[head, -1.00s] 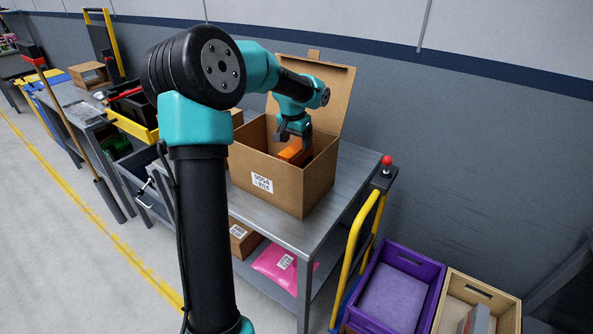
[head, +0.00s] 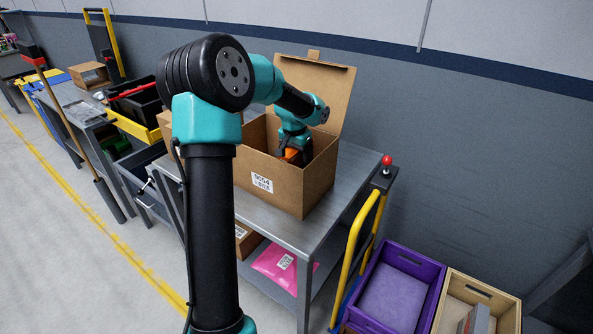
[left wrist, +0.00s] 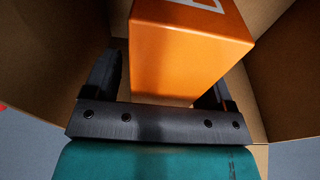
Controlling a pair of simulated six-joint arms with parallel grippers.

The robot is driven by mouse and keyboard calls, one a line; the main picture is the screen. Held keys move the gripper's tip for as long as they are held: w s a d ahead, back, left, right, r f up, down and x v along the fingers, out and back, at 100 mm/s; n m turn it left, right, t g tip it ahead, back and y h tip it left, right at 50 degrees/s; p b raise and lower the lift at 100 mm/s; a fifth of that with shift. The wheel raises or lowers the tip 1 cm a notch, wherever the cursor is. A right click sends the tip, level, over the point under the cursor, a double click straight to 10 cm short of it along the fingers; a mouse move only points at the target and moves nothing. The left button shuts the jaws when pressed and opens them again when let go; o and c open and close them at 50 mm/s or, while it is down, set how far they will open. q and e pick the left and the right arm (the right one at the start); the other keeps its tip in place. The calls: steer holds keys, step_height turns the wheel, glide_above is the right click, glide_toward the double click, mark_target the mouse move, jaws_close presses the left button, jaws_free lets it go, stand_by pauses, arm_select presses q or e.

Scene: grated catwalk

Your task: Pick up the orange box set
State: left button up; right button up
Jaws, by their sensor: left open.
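The orange box set (head: 292,155) is inside an open cardboard box (head: 290,190) on a grey metal cart. Only a small part of it shows in the head view. In the left wrist view the orange box (left wrist: 185,50) is large and close, with a white mark on its top. My left gripper (head: 291,143) reaches down inside the cardboard box. Its jaws are open, with the orange box between the two dark fingers (left wrist: 160,80) in the wrist view. Whether the fingers touch it cannot be told. The right gripper is not in view.
The cardboard box's raised lid (head: 315,90) stands behind my left wrist, and its walls surround the gripper. A pink package (head: 280,268) lies on the cart's lower shelf. A purple crate (head: 395,290) and a wooden crate (head: 480,300) stand at the right.

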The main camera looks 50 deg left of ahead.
arm_select(q)
jaws_close()
stand_by(0.8)
